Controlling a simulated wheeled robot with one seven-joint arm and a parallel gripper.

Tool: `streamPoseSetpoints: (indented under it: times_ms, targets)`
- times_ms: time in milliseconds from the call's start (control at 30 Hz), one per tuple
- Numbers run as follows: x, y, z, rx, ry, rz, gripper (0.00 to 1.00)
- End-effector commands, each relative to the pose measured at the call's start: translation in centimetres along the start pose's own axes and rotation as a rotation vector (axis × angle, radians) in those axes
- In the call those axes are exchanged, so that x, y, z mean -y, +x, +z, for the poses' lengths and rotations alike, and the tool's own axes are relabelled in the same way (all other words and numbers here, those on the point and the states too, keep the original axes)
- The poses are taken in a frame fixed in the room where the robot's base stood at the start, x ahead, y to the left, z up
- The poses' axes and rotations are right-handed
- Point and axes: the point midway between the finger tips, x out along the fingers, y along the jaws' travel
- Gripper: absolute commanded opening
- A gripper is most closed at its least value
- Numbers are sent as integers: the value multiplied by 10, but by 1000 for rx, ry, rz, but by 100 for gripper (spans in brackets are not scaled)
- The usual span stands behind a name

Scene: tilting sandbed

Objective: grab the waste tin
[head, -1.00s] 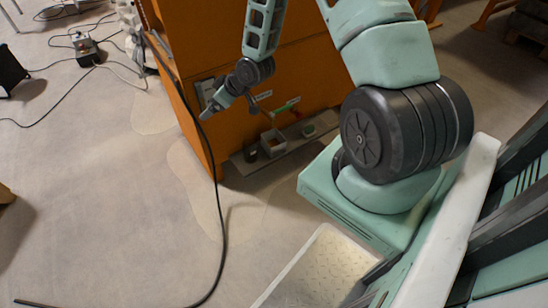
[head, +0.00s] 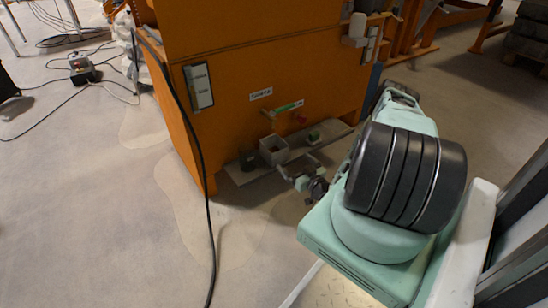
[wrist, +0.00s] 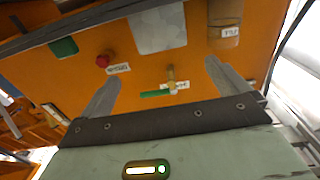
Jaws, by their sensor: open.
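A small upright cylinder, seemingly the waste tin (head: 248,160), stands on the low pale shelf at the foot of the orange cabinet. In the wrist view, where the scene appears upside down, the tin (wrist: 225,30) is at the top right, brownish with a white label too small to read surely. My gripper (wrist: 162,75) is open with nothing between its fingers. In the head view my gripper (head: 283,173) is low in front of the shelf, right of the tin and near the grey box; contact cannot be told.
A grey open box (head: 273,150) stands right beside the tin. A green item (head: 313,138) is farther right on the shelf (head: 240,177). A green-handled valve (head: 286,107) and a red knob (head: 302,121) are above. A black cable (head: 203,170) hangs left; floor there is open.

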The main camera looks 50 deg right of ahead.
Motion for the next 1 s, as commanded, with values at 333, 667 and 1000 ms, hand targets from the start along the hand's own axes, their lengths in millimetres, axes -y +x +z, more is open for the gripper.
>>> streamPoseSetpoints:
  times_ms: [333, 667, 1000]
  targets:
    - [0, 72, 5, 0, -1, -2, 100]
    - [2, 97, 6, 2, 1, -2, 100]
    - [6, 138, 14, 1, -1, -1, 100]
